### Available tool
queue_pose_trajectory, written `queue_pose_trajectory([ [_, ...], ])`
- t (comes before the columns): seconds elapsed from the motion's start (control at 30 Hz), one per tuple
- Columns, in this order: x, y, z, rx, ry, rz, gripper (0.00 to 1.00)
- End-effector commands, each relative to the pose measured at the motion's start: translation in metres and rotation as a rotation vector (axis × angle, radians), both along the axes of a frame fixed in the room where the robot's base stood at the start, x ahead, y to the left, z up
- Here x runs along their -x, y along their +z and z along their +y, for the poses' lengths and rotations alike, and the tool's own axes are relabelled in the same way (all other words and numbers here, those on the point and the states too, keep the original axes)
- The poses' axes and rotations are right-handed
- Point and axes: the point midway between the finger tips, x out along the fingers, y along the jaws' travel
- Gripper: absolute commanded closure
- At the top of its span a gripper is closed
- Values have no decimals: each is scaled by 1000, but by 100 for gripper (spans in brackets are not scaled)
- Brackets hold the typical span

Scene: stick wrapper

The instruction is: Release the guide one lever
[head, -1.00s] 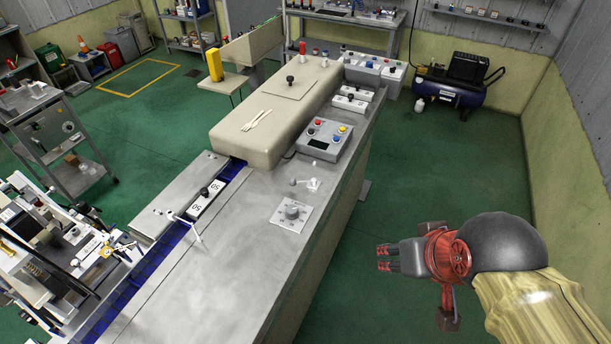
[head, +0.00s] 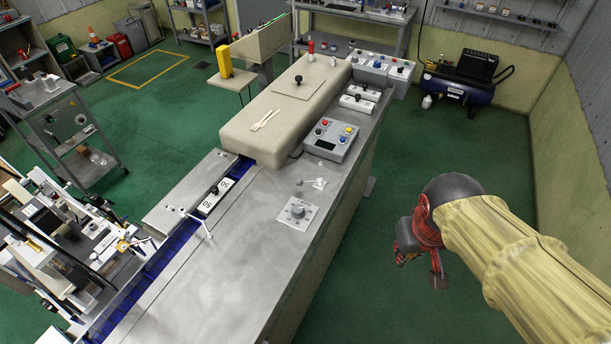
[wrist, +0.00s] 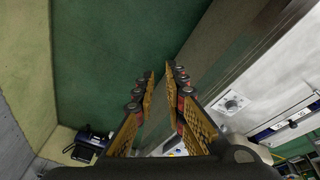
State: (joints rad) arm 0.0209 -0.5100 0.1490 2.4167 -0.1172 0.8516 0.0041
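My gripper (head: 402,256) hangs over the green floor to the right of the machine in the head view, apart from every lever. In the wrist view its two padded fingers (wrist: 162,72) stand apart with nothing between them. A thin white lever (head: 196,220) stands at the guide rail beside a white block (head: 216,197) marked 50. A smaller pale lever (head: 318,183) sits on the machine top above a dial plate. No readable label shows which is the guide one lever.
The long steel machine top (head: 235,265) lies between my gripper and the rail. A button box (head: 332,139) and a beige cover (head: 287,110) stand farther back. A blue compressor (head: 458,88) is by the right wall. The floor around my gripper is clear.

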Motion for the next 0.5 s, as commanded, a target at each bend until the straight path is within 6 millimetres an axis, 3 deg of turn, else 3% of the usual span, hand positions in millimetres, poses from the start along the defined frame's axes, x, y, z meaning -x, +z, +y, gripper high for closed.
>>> queue_pose_trajectory([
  [0.17,-56,-16,-34,133,71,14,100],
  [0.3,-114,-35,-50,212,165,-42,100],
  [0.4,-160,-53,-48,236,259,-111,100],
  [0.5,-201,-72,-33,216,365,-191,100],
])
